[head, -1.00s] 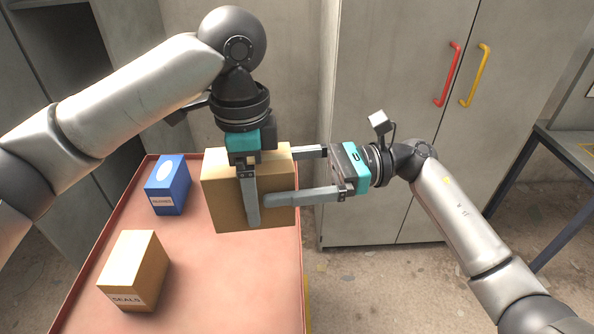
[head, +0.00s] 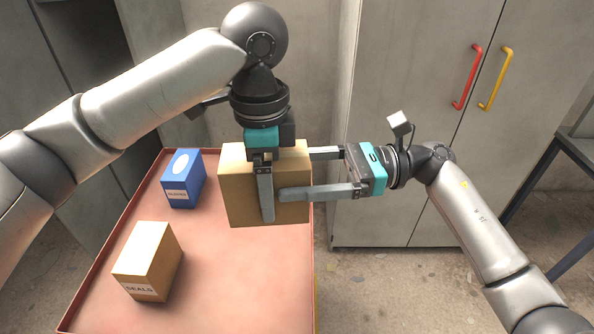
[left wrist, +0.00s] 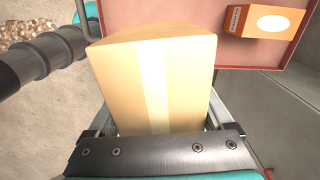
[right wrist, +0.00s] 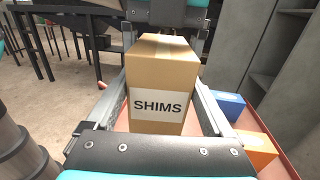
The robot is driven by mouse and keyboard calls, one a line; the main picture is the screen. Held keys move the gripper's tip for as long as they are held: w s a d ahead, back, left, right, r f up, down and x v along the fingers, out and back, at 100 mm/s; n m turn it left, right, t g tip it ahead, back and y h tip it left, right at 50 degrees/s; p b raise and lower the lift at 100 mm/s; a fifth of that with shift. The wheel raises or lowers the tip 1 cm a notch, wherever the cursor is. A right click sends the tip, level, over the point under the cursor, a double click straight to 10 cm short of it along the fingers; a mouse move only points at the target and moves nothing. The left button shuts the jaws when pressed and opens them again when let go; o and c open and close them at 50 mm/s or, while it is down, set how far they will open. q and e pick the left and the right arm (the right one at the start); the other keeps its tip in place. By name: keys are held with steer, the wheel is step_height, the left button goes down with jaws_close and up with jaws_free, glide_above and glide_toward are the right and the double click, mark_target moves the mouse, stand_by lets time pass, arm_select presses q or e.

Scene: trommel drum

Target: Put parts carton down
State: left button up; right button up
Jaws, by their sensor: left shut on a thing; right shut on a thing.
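The parts carton (head: 240,198) is a tan box held upright between both grippers, over the far right part of a red-rimmed tray top. Its label reads SHIMS in the right wrist view (right wrist: 160,107). My left gripper (head: 264,185) is shut on it from above, one finger down the near face. The carton also fills the middle of the left wrist view (left wrist: 150,85). My right gripper (head: 300,176) is shut on it from the right, one finger across the near face. The far fingers are partly hidden. I cannot tell whether the carton's underside touches the surface.
The tray top (head: 225,270) bears a blue box (head: 183,180) at the far left and a tan SEALS box (head: 148,262) at the near left. Its middle and near right are clear. A grey cabinet (head: 400,90) with red and yellow handles stands behind; a dark-legged table (head: 570,170) is at right.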

arm_select(q)
steer(key=o, duration=1.6)
steer(key=shift+s, duration=0.1)
steer(key=shift+c, duration=0.2)
steer(key=shift+r, duration=0.15)
